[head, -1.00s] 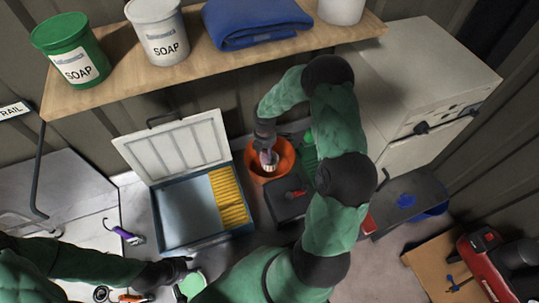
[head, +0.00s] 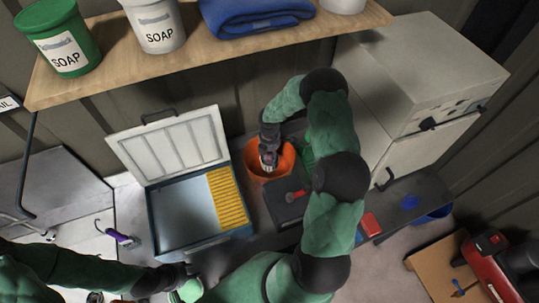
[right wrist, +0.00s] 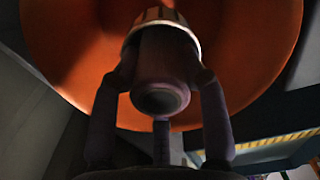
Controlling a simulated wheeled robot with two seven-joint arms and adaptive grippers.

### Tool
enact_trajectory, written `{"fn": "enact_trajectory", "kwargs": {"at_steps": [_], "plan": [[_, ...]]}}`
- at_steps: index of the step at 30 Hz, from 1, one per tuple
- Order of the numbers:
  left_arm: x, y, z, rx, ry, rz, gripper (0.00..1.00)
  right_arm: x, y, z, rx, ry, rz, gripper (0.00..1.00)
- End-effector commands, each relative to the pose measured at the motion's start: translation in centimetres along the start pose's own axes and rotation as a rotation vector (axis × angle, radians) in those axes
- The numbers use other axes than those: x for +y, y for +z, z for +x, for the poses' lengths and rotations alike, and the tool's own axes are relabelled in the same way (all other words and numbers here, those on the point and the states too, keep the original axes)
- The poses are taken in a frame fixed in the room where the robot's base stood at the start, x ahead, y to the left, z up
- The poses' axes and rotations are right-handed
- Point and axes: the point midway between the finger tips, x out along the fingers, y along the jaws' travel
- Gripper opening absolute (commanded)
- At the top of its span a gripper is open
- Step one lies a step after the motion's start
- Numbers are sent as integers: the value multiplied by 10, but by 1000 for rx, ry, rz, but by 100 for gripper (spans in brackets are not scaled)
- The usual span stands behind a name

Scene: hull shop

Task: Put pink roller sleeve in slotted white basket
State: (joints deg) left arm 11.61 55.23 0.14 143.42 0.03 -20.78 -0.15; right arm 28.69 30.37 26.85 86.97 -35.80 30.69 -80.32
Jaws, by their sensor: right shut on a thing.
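My right gripper (head: 268,154) is shut on a pinkish hollow piece with a pale ribbed end (right wrist: 162,20). It points down into an orange bucket (head: 281,169); the right wrist view shows the piece against the bucket's inside (right wrist: 250,60). I cannot tell whether it touches the bucket, or whether it is the pink roller sleeve. No slotted white basket is clearly visible. My left gripper (head: 182,274) is low in the head view, beside a pale green round thing (head: 189,290); its fingers are too dark to read.
An open blue case (head: 157,228) with a white ribbed lid (head: 170,148) and yellow slotted insert (head: 228,198) stands left of the bucket. A dark box (head: 287,208) stands below the bucket. A shelf (head: 115,77) with soap buckets hangs above. A pale cabinet (head: 420,75) stands right.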

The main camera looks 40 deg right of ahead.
Motion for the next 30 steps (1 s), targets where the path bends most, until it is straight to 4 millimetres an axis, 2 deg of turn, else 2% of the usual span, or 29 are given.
{"fn": "enact_trajectory", "kwargs": {"at_steps": [6,7,9,23,30], "plan": [[-1,0,3,0,0,0,40,0,0,3,0,0,0,9],[-1,0,3,0,0,0,40,0,0,3,0,0,0,47],[-1,0,2,0,0,0,40,0,0,2,0,-1,0,67],[0,0,-1,0,0,0,40,0,0,-1,0,-1,0,68],[6,1,-17,0,0,0,40,0,0,-27,0,0,1,68]]}}
